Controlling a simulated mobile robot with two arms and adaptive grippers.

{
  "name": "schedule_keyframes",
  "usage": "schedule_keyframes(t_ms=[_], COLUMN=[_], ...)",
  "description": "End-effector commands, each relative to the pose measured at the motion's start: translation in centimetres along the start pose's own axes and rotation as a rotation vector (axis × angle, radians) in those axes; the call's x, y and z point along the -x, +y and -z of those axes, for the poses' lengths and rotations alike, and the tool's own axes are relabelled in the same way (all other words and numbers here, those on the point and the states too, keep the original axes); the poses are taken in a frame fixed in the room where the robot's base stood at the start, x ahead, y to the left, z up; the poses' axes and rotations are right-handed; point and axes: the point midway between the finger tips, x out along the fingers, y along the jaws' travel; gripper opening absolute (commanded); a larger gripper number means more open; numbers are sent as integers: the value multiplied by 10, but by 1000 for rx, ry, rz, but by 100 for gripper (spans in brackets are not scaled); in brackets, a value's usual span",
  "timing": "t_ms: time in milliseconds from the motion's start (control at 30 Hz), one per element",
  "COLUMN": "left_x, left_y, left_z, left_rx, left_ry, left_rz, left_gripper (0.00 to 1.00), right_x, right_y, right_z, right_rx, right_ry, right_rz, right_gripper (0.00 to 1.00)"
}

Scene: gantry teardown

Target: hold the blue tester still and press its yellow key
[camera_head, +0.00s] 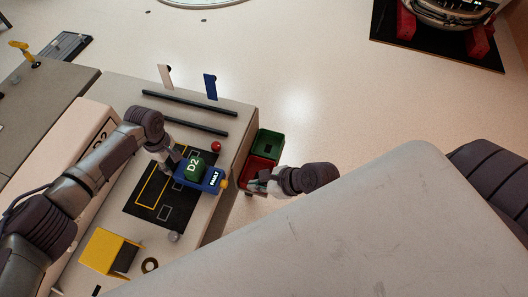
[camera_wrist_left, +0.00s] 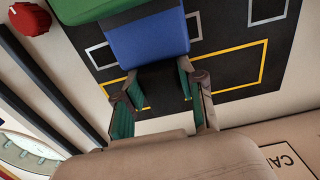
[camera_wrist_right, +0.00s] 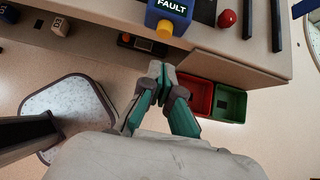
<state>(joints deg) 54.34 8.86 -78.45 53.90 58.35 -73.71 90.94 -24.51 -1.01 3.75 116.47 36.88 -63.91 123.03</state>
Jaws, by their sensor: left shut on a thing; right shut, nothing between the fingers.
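The blue tester (camera_head: 211,184) lies on the black mat (camera_head: 146,207) on the bench, with a green D2 block (camera_head: 194,166) on top and a screen reading FAULT. Its yellow key (camera_head: 224,184) is on the right end, facing the bench edge. The key also shows in the right wrist view (camera_wrist_right: 165,30). My left gripper (camera_head: 174,166) is shut on the tester's left end; the blue body (camera_wrist_left: 146,42) fills the space ahead of its fingers. My right gripper (camera_head: 255,184) is shut and empty, beyond the bench edge, with its fingertips (camera_wrist_right: 160,72) apart from the key.
A red bin (camera_wrist_right: 196,96) and a green bin (camera_wrist_right: 231,103) sit beside the bench edge. A red knob (camera_head: 216,146) and two dark rails (camera_head: 184,120) are on the bench behind the tester. A yellow box (camera_head: 103,249) stands at the front.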

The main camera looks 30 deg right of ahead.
Motion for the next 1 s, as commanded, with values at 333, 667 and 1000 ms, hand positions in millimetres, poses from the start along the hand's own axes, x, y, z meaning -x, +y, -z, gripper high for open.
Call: schedule_keyframes(t_ms=[333,667,1000], left_x=[0,0,0], left_y=[-2,-2,-2], left_z=[4,6,6], left_rx=[4,4,5], left_ry=[8,10,11], left_rz=[4,4,3], left_gripper=[0,0,41], right_x=[33,34,33], right_y=[0,0,0], right_z=[1,1,1], right_rx=[1,1,1], right_ry=[2,3,2], right_rz=[0,0,0], right_gripper=[0,0,0])
